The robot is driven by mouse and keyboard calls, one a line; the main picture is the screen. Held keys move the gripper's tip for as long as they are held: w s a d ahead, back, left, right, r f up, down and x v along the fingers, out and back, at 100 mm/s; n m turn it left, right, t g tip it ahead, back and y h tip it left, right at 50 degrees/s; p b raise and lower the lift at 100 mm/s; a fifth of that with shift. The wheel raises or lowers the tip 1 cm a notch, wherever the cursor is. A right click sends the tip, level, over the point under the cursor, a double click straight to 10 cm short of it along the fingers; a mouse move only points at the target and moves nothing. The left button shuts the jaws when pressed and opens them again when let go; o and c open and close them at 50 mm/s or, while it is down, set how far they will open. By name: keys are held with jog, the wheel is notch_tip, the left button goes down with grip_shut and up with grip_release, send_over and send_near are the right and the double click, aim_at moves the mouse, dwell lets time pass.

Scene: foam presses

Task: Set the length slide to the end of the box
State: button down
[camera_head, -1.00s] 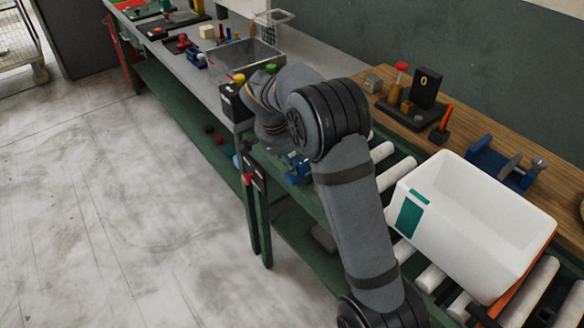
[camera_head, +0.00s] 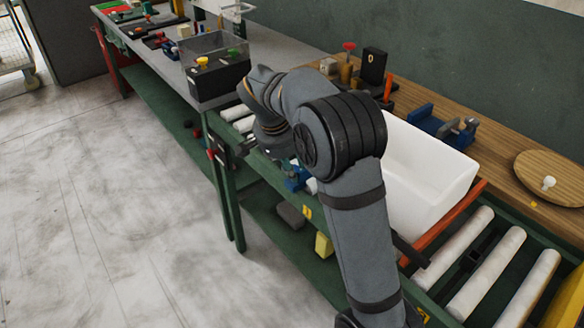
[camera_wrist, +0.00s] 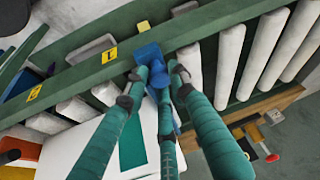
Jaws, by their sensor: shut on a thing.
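The length slide, a blue block (camera_wrist: 149,54), sits on the green rail (camera_wrist: 75,73) in the wrist view. My gripper (camera_wrist: 158,74) has its teal fingers closed around the slide. The white box (camera_wrist: 88,135) with a teal label (camera_wrist: 132,145) lies below it in that view; the fingers hide the box's right edge, so I cannot tell how close the slide is to it. In the head view, blue parts show at the slide (camera_head: 295,181) beside my arm, which hides my fingers. The white box (camera_head: 430,175) stands on the rollers, partly behind my arm.
Yellow marks (camera_wrist: 109,55) sit along the green rail. Bare rollers (camera_wrist: 230,65) lie right of the slide in the wrist view. An orange bar (camera_head: 446,222) runs along the box's near right end. A blue clamp-like fixture (camera_head: 440,127) stands on the wooden shelf behind the box.

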jog(key=shift+w+d+r, duration=0.15)
jog(key=shift+w+r, duration=0.05)
jog(key=shift+w, duration=0.05)
jog(key=c, duration=1.8)
grip_release()
jog(key=o, duration=0.3)
jog(key=shift+s+f, duration=0.1)
jog(key=shift+s, duration=0.05)
jog(key=shift+o, duration=0.2)
jog(key=v, duration=1.2)
